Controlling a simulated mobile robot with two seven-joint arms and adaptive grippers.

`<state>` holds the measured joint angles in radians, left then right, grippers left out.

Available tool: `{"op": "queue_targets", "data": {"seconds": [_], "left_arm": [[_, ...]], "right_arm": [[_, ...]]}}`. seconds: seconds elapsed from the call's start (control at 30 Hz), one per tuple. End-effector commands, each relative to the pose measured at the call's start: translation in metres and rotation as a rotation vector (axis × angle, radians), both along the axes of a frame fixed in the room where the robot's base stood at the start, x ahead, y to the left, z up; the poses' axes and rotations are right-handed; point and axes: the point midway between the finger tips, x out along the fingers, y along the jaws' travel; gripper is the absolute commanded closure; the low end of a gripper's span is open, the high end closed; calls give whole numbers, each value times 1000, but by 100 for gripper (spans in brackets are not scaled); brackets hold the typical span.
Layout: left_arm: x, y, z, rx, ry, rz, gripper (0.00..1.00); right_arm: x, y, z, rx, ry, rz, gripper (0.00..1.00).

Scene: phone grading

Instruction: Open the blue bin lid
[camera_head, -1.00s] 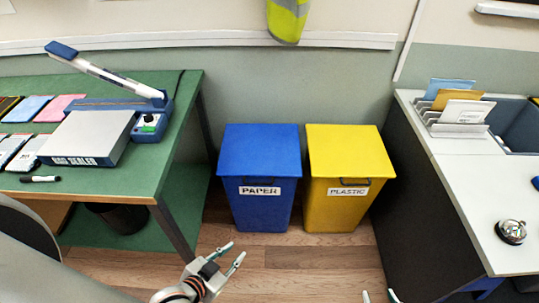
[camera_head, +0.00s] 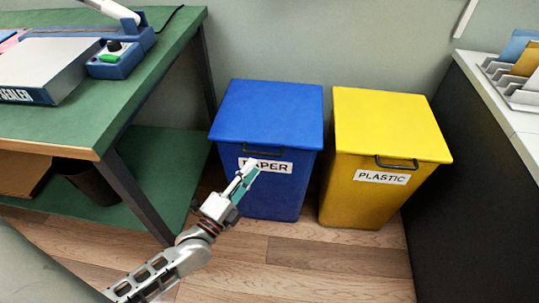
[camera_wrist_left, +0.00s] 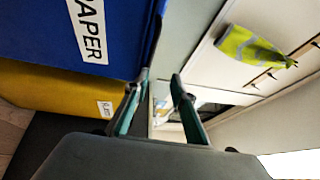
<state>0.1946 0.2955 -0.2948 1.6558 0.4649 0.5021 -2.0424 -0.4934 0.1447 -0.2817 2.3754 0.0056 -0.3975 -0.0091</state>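The blue bin (camera_head: 270,195) stands on the floor with its lid (camera_head: 268,112) closed. A PAPER label is on its front, with a dark handle above, close under the lid's front edge. My left gripper (camera_head: 251,170) is in front of the bin and covers the label's left part; I cannot tell if it touches. In the left wrist view, turned sideways, the blue bin (camera_wrist_left: 40,35) and its PAPER label (camera_wrist_left: 90,28) are at upper left. The left gripper's two fingers (camera_wrist_left: 160,90) are apart there with nothing between them. My right gripper is out of view.
A closed yellow PLASTIC bin (camera_head: 385,125) stands close to the right of the blue bin. A green table (camera_head: 60,125) with a sealer is at left, its leg near my left arm. A dark-sided desk (camera_head: 480,190) is at right. Wood floor (camera_head: 300,262) is open in front.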

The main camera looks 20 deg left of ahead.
Motion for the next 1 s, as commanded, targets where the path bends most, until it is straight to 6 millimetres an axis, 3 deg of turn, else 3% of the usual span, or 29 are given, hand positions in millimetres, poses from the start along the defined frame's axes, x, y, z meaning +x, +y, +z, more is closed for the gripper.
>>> {"op": "queue_targets", "data": {"seconds": [0.03, 0.13, 0.37, 0.7, 1.0], "left_arm": [[-2, 4, -27, 34, 11, 15, 75], [3, 10, -31, 83, -12, 41, 75], [23, 12, -21, 108, -36, 54, 75], [70, 5, -15, 107, -30, 53, 75], [85, 4, -11, 108, -32, 53, 75]], "right_arm": [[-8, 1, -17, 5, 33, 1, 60], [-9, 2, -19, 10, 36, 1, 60], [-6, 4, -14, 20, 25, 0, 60], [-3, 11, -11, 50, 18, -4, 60], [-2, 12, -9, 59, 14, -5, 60]]}}
